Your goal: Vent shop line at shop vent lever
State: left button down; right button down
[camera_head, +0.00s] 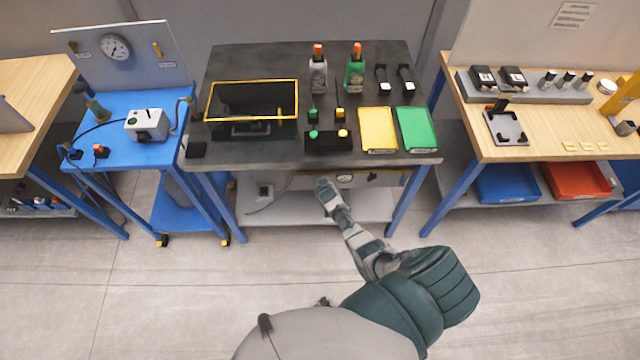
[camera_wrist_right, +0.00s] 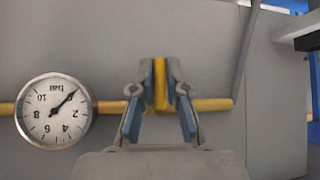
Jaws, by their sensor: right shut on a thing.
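My right gripper (camera_wrist_right: 158,105) is shut on the yellow vent lever (camera_wrist_right: 160,85). In the right wrist view the lever stands upright between the fingers, across a horizontal yellow pipe (camera_wrist_right: 215,104). A round pressure gauge (camera_wrist_right: 54,111) marked bar sits left of it, its numerals upside down. Its needle points to the upper right, past the 2 toward the scale's low end. In the head view my right gripper (camera_head: 326,188) reaches under the dark table's front edge beside the gauge (camera_head: 345,178); the lever is hidden there. My left gripper is out of view.
The dark table (camera_head: 230,60) overhangs the lever, with a lower shelf (camera_head: 270,210) beneath. A blue cart (camera_head: 110,155) with a tilted gauge panel (camera_head: 140,55) stands left. A wooden bench (camera_head: 545,140) stands right. The floor in front is clear.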

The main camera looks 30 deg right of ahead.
jog(key=shift+s+f, duration=0.25)
jog(key=c, duration=1.2)
grip_release()
jog(key=shift+w+r, duration=0.1)
jog(key=shift+w, duration=0.05)
jog(key=shift+r, duration=0.1)
jog(key=v, duration=1.1)
jog(key=shift+s+r, duration=0.2)
jog(key=shift+s, duration=0.05)
